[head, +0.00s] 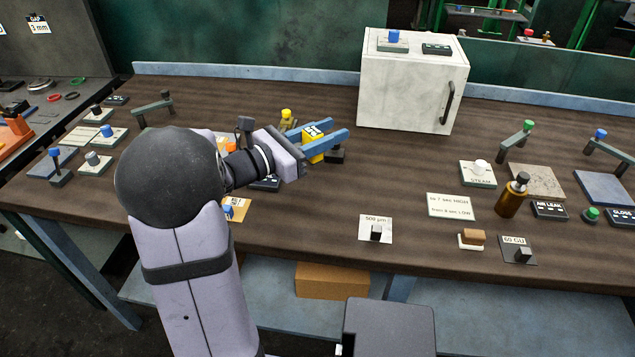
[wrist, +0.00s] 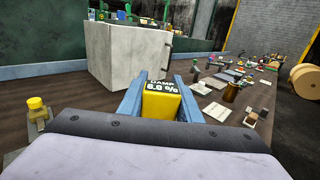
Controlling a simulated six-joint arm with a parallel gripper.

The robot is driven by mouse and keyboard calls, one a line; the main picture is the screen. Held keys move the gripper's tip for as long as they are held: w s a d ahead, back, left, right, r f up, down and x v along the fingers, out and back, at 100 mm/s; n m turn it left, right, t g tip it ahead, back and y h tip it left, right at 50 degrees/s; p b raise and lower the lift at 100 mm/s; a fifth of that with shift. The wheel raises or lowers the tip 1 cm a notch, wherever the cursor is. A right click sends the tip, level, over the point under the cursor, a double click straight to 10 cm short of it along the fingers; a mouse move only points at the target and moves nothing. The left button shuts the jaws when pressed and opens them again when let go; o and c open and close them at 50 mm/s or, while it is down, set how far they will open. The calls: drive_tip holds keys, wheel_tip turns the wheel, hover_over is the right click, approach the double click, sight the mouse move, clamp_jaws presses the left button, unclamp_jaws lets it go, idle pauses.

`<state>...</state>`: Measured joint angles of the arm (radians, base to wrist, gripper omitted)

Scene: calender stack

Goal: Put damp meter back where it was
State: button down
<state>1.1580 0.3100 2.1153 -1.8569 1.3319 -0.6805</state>
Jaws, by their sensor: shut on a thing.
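The damp meter is a yellow block with a dark display (head: 314,141), and it is between the blue fingers of my gripper (head: 326,137) in the head view. My gripper is shut on it. In the wrist view the damp meter (wrist: 161,104) shows its yellow body and a label reading DAMP with a figure, held between the two blue fingers (wrist: 160,95). In the head view the held meter appears in front of a dark block (head: 336,155); I cannot tell how high it is above the bench.
A white cabinet (head: 408,95) with a black handle stands at the back. A yellow-knobbed device (head: 286,116) is close behind my gripper. The bench (head: 400,165) between is clear.

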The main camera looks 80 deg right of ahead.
drive_tip(key=shift+f, duration=4.7)
drive_tip(key=shift+f, duration=0.1)
drive_tip(key=shift+f+b, duration=0.15)
drive_tip(key=shift+b, duration=0.2)
drive_tip(key=c, duration=1.3)
unclamp_jaws()
drive_tip(key=shift+r, duration=0.25)
drive_tip(key=b+v, duration=0.1)
drive_tip(key=v, duration=1.1)
drive_tip(key=shift+w, duration=0.1)
